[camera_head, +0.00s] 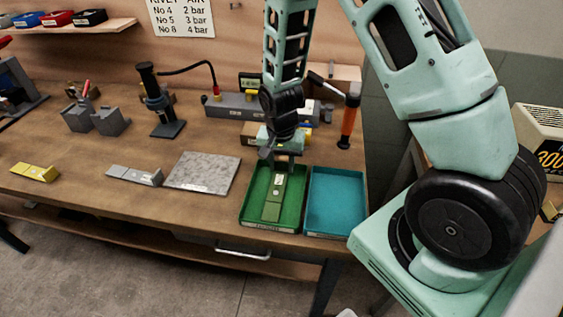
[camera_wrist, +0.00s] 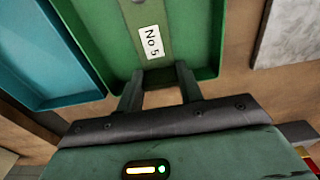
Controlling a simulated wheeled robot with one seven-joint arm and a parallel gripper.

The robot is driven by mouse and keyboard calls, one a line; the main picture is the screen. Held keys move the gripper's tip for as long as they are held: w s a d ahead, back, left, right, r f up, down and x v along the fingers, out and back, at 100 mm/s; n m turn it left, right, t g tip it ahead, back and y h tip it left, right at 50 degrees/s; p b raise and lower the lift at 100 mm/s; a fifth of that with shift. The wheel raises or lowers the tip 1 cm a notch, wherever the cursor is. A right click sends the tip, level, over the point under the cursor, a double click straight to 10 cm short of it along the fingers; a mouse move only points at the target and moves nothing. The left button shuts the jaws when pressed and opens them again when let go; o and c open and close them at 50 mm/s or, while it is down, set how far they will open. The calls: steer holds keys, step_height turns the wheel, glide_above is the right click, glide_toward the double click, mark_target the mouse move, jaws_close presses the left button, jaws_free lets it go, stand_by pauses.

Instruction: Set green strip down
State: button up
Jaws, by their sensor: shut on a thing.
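The green strip (camera_head: 273,196) is a long olive-green piece with a white label, seen over the green tray (camera_head: 247,205). In the wrist view the strip (camera_wrist: 137,15) runs away from the fingers, and its label reads No 5. My gripper (camera_head: 279,165) is at the strip's far end, above the back of the tray. In the wrist view my gripper (camera_wrist: 158,73) is shut on the strip's near end. I cannot tell whether the strip touches the tray floor.
A teal tray (camera_head: 335,203) stands right of the green one. A grey plate (camera_head: 202,172), a grey strip (camera_head: 135,175) and a yellow strip (camera_head: 34,172) lie to the left. An orange-handled tool (camera_head: 348,120) stands behind the teal tray. The bench's front edge is close to both trays.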

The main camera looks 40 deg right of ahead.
steer(key=shift+f, duration=0.2)
steer(key=o, duration=1.1)
steer(key=shift+r, duration=0.1)
step_height(320, 180, up, 12)
steer(key=b, duration=0.1)
steer(key=s+a+r+n+y, duration=0.1)
steer(key=s+a+r+n, duration=0.3)
steer(key=s+a+n, duration=0.6)
steer(key=s+a+r+n, duration=0.2)
steer(key=s+a+n, duration=0.4)
steer(key=s, duration=0.6)
steer(key=a, duration=0.2)
steer(key=shift+a+r+n, duration=0.25)
steer(key=shift+a+n, duration=0.05)
steer(key=shift+n, duration=0.1)
